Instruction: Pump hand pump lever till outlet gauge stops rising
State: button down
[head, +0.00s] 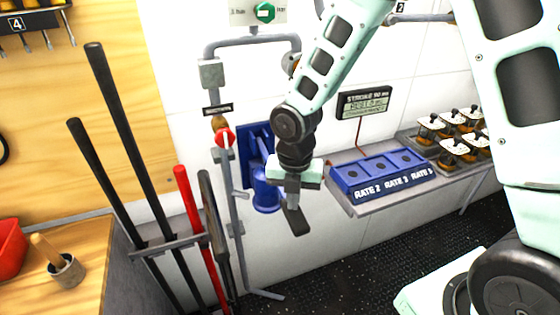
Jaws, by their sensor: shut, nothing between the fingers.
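The blue hand pump (265,190) is fixed low on the white wall, on a blue backplate (250,143). My arm hides part of it, and I cannot make out its lever clearly. My gripper (297,222) is shut and empty, pointing down in front of the pump's right side. I cannot tell whether it touches the pump. A round fitting (289,63) on the pipe above is mostly behind my arm; I cannot tell whether it is the outlet gauge, and no needle shows. A display (364,103) headed "STROKE" hangs to the right, its lower digits too small to read.
Long bars, including a red one (187,195), stand in a rack (165,243) at left. A shelf (395,195) at right carries a blue "RATE" box (380,168) and several amber jars (458,150).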

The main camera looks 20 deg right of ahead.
notch_tip(320, 180, up, 10)
jog(key=p, duration=0.9)
jog(key=shift+f, duration=0.1)
dwell(1.8)
jog(key=shift+f+b, duration=4)
jog(key=shift+f, duration=1.9)
notch_tip(320, 180, up, 12)
jog(key=p, duration=1.1)
jog(key=shift+p, duration=0.4)
